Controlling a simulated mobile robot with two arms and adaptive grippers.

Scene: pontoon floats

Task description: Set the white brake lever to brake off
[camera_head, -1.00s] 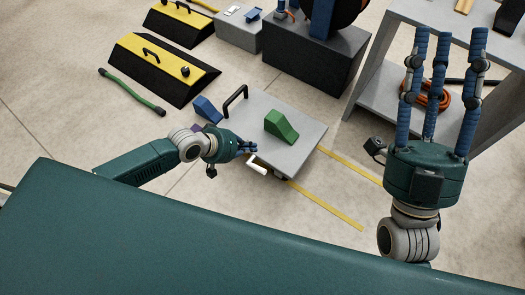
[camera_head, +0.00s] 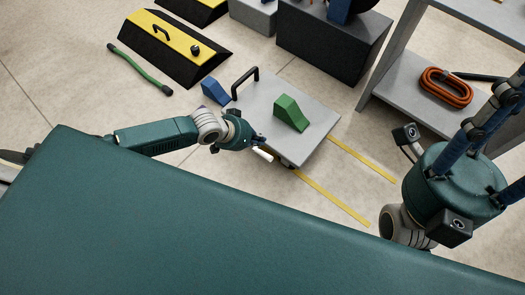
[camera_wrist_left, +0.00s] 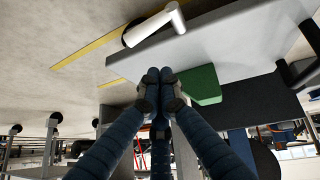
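The white brake lever (camera_head: 263,154) sticks out from the near left edge of a grey cart deck (camera_head: 315,152). In the left wrist view the lever (camera_wrist_left: 153,24) is a white bar with a rounded end. My left gripper (camera_head: 257,141) is beside the lever. In the left wrist view its fingertips (camera_wrist_left: 160,76) are together with nothing visible between them, just below the lever; I cannot tell whether they touch it. My right gripper (camera_head: 508,135) is at the right, away from the cart, with its fingers spread and partly out of frame.
A green wedge (camera_head: 290,114) sits on the deck, near a black handle (camera_head: 243,81). A blue wedge (camera_head: 215,92) is beside the deck. Yellow floor lines (camera_head: 333,199) run right of the cart. A shelf (camera_head: 425,95) holds an orange coil (camera_head: 446,88). A green panel (camera_head: 190,225) fills the foreground.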

